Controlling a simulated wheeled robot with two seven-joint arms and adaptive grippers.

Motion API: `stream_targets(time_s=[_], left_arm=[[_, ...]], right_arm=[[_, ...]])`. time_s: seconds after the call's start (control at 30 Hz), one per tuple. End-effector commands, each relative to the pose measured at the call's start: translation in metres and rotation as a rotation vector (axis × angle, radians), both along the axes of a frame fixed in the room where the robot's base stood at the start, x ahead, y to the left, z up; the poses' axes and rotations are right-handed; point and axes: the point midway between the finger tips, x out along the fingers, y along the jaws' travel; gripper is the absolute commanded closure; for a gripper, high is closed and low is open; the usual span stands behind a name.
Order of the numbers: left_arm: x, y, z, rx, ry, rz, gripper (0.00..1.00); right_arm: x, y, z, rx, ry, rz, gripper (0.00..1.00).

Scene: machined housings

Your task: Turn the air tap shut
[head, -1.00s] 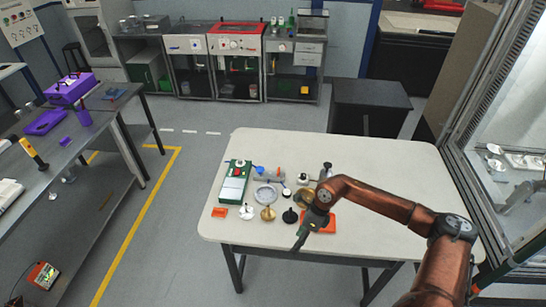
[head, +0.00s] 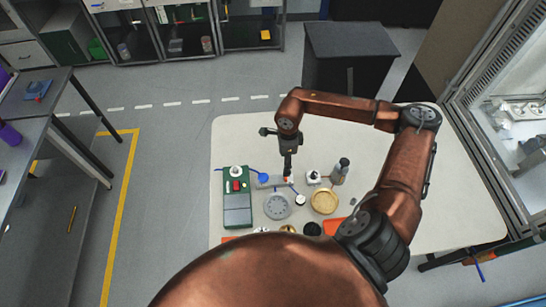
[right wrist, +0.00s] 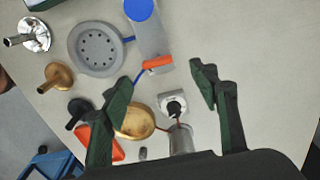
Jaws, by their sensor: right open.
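A grey block (right wrist: 152,38) with a round blue part (right wrist: 142,9) at one end and an orange lever (right wrist: 157,62) at the other looks like the air tap. A blue line beside it leads toward a grey perforated disc (right wrist: 95,48). In the head view the block (head: 270,181) lies on the table, partly hidden by my right gripper (head: 288,172). That gripper points down over its lever end. In the right wrist view my right gripper (right wrist: 163,82) is open and empty, with the lever ahead between its fingers. My left gripper is not in view.
A green box with a red button (head: 237,205) stands left of the block. A brass dish (head: 324,201), a small white fitting (head: 313,177) and a grey cylinder (head: 340,172) stand to the right. The table's back left is clear. A glazed cabinet (head: 500,130) is at right.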

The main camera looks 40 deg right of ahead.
Motion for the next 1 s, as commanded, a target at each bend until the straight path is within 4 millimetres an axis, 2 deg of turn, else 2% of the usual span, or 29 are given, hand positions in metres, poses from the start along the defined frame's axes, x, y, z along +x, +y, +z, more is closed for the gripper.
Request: stream_targets(time_s=[0.03, 0.1, 0.33, 0.53, 0.63, 0.83, 0.97, 1.0], left_arm=[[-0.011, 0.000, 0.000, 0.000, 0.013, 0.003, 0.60], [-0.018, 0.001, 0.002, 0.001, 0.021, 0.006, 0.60], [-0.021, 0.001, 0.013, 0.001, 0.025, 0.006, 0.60], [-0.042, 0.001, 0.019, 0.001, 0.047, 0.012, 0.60], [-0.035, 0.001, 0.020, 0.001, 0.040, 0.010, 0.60], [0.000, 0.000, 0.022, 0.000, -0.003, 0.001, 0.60], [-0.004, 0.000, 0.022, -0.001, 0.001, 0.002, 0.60], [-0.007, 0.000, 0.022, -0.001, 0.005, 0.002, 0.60]], right_arm=[[-0.003, 0.000, -0.001, 0.000, 0.001, 0.000, 0.45], [-0.005, 0.000, -0.006, 0.001, 0.001, -0.001, 0.45], [0.001, 0.001, -0.041, 0.002, 0.006, 0.001, 0.45], [0.007, 0.001, -0.070, 0.002, 0.008, 0.001, 0.45], [0.006, 0.000, -0.077, 0.001, 0.008, 0.000, 0.45], [0.005, -0.001, -0.081, 0.000, 0.007, -0.001, 0.45], [0.005, 0.000, -0.081, 0.000, 0.007, 0.000, 0.46], [0.006, 0.000, -0.081, 0.000, 0.007, 0.000, 0.48]])
